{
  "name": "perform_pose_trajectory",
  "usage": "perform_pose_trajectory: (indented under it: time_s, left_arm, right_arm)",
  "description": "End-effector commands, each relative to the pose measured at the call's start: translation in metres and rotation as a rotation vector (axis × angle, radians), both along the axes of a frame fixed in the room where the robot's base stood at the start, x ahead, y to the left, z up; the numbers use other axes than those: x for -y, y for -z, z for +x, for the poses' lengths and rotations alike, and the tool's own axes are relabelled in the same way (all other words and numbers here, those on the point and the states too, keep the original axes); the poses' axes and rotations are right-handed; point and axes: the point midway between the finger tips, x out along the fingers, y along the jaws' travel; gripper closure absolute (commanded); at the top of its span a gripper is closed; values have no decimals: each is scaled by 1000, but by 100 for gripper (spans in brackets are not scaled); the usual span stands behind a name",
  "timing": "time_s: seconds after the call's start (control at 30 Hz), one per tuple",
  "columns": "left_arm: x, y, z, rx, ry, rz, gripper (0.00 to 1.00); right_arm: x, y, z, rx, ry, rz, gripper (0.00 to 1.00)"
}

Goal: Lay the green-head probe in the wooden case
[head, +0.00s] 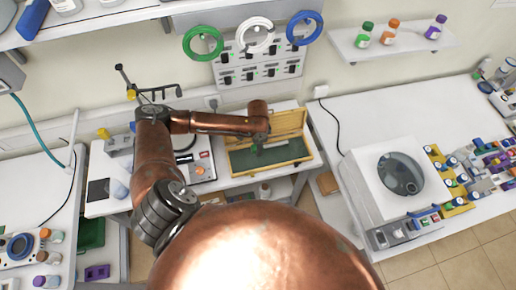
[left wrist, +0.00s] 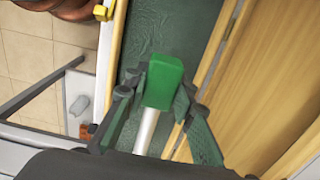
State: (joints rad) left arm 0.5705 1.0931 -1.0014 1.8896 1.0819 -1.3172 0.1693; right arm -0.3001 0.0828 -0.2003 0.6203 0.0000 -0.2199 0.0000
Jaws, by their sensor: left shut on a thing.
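The open wooden case (head: 303,161) with a dark green lining stands on the middle table in the head view. Its rim and lining also show in the left wrist view (left wrist: 180,30), with the wooden lid (left wrist: 275,70) on the right. My left gripper (head: 257,148) is over the case, pointing down. In the left wrist view it (left wrist: 162,95) is shut on the green-head probe (left wrist: 163,82), with a finger on each side of the green head and the pale shaft running back towards the palm. I cannot tell whether the probe touches the lining. My right gripper is out of view.
A testing device (head: 203,167) stands left of the case. A white machine (head: 375,183) with a round lid stands on the right bench, beside several bottles and small parts. Colored cable coils (head: 203,44) hang on the wall above the case.

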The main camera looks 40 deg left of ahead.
Motion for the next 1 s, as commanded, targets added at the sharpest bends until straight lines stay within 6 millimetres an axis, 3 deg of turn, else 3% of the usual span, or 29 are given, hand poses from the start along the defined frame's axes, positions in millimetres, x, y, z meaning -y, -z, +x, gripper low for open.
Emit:
perform_pose_trajectory:
  time_s: [0.17,0.6,1.0]
  left_arm:
    - [0,15,0,1,0,1,100]
    - [1,45,0,-1,0,-1,100]
    - [0,52,0,0,0,0,100]
  right_arm:
    - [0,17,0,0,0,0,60]
    - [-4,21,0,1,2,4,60]
    - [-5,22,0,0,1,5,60]
